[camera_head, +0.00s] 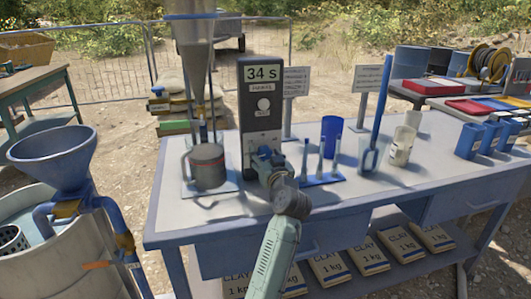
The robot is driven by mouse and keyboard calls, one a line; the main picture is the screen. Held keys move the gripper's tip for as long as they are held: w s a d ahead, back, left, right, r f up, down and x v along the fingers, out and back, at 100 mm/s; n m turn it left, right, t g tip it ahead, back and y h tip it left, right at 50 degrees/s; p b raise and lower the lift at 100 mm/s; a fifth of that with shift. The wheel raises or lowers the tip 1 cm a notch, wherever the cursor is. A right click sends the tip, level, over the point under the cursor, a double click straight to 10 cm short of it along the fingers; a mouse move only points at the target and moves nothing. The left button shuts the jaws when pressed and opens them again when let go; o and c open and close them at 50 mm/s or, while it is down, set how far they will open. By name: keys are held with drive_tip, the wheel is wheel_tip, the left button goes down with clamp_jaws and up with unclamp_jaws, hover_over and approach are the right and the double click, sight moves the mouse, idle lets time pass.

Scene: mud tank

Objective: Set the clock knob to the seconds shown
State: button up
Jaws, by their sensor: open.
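The clock (245,125) is a dark upright box standing on the blue-grey table (345,205). Its display (264,73) at the top reads "34 s". Below the display is a small label, then a round white knob (264,104). A pointer mark on the knob is too small to read. My gripper (264,150) is open, low in front of the clock and below the knob, apart from the knob. My arm reaches in from the bottom of the picture and hides part of the clock's foot. I see nothing held in the gripper.
A metal cup (207,166) on a tray stands left of the clock, under a tall funnel (192,45). Right are a stand with upright prongs (321,170), a blue cup (331,134), a tall blue tool (381,100) and a pale jar (401,145). The table's front edge is mostly clear.

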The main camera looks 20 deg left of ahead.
drive_tip(key=shift+w, duration=0.15)
drive_tip(key=shift+c, duration=0.3)
drive_tip(key=c, duration=1.1)
